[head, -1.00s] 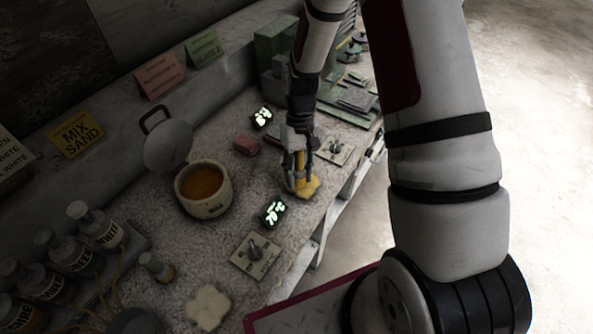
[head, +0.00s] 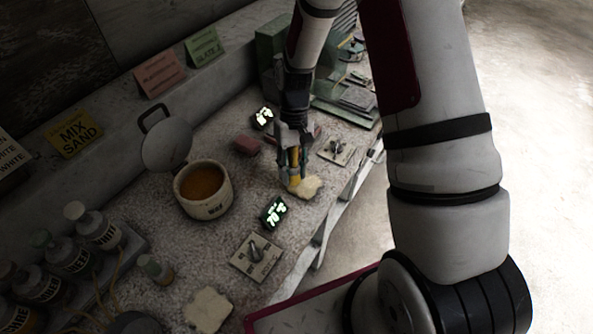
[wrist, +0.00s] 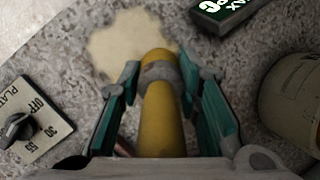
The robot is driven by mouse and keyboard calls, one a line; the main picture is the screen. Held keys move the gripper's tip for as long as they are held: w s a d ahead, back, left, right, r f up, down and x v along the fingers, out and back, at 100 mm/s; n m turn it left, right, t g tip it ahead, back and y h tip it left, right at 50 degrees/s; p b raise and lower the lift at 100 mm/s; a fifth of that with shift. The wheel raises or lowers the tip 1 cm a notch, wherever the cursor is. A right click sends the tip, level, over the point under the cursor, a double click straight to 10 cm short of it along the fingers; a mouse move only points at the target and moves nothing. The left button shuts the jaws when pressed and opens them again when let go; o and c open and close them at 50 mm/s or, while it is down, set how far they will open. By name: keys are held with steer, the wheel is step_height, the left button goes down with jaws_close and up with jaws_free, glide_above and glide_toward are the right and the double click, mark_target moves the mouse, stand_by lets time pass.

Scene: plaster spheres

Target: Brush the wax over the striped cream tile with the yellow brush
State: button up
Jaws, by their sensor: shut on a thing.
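My gripper (head: 290,162) is shut on the yellow brush (wrist: 163,125), one teal finger on each side of it. The brush shows in the head view as a short yellow strip (head: 296,158). Its lower end is over the near edge of a cream, wavy-edged tile (head: 310,187); I cannot tell whether it touches. The tile lies flat, pale and unstriped as far as I can see, and also shows in the wrist view (wrist: 125,42). A second cream tile (head: 208,310) lies nearer the front. A cream pot (head: 207,207) holds amber liquid (head: 202,182).
A lit display block (head: 274,213) and a dial plate (head: 257,257) stand near the tile. Another dial plate (head: 336,149), a second display (head: 263,117) and a reddish block (head: 247,145) lie behind. Bottles (head: 98,228) fill the left.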

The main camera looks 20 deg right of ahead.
steer(key=shift+w+a, duration=0.25)
steer(key=shift+w, duration=0.2)
steer(key=shift+s+f, duration=0.1)
steer(key=shift+s, duration=0.05)
steer(key=shift+s+d+p, duration=0.4)
steer(key=shift+s+d, duration=0.15)
steer(key=shift+s, duration=0.2)
steer(key=shift+s+d+p, duration=0.35)
steer(key=shift+s+d, duration=0.2)
steer(key=shift+s, duration=0.2)
steer(key=shift+w+a+b, duration=0.35)
steer(key=shift+w+a, duration=0.05)
steer(key=shift+w, duration=0.3)
steer(key=shift+w+a+b, duration=0.5)
steer(key=shift+w+a, duration=0.25)
steer(key=shift+w, duration=0.2)
